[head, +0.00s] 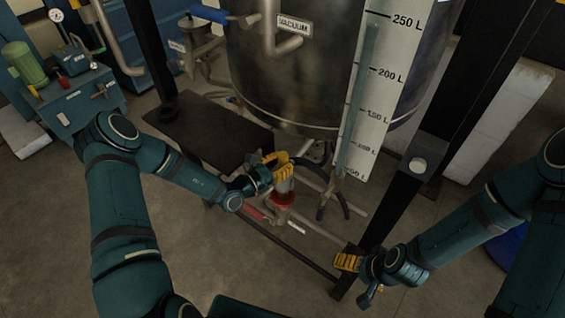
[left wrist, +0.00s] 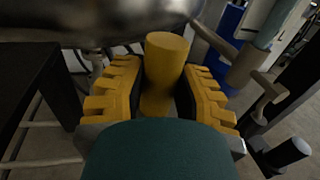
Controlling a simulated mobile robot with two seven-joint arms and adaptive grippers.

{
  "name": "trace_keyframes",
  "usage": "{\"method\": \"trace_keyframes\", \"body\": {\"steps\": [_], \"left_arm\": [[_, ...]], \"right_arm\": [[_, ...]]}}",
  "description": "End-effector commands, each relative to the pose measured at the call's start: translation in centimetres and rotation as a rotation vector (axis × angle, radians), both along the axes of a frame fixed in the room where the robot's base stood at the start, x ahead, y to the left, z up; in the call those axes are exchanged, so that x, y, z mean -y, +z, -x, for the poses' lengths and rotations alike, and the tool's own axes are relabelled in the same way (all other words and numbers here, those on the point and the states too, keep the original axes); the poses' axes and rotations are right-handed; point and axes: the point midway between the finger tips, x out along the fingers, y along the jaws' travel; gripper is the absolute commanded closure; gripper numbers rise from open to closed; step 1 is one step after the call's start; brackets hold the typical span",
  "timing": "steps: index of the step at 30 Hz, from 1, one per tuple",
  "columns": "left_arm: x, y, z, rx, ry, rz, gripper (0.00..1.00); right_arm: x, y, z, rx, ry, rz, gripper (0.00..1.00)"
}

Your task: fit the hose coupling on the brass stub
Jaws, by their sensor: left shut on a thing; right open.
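My left gripper (head: 275,162) is below the big tank, at the middle of the head view. Its yellow fingers are shut on a plain brass-coloured cylinder, which stands between both fingers in the left wrist view (left wrist: 165,75). I cannot tell whether this is the hose coupling or the brass stub. In the head view a red-collared fitting (head: 284,199) is just under the fingers; whether it touches the held piece is unclear. My right gripper (head: 347,262) is open and apart, at lower right beside a black post.
The steel tank (head: 290,80) with its litre scale (head: 385,70) stands above the left gripper. A dark flat plate (head: 205,130) is to the left. Black frame posts (head: 400,190) and low rails limit room at the right. Open floor lies in front.

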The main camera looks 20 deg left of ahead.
Motion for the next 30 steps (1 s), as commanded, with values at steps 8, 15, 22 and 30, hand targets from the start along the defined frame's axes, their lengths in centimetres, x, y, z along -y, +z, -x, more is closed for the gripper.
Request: {"method": "trace_keyframes", "body": {"steps": [8,15,22,30], "left_arm": [[0.0,-0.6,0.0,0.002,0.0,0.0,1.0],[0.0,-1.1,0.0,0.002,0.0,0.0,1.0],[0.0,-1.6,0.0,0.002,-0.001,0.0,1.0],[0.0,-2.2,0.0,0.002,-0.001,0.0,1.0]], "right_arm": [[0.0,-0.4,0.0,0.0,0.0,0.0,0.0],[0.0,-0.7,0.0,0.0,0.0,0.0,0.0],[0.0,-1.0,0.0,0.0,0.0,0.0,0.0],[0.0,-1.3,0.0,0.0,0.0,0.0,0.0]]}}
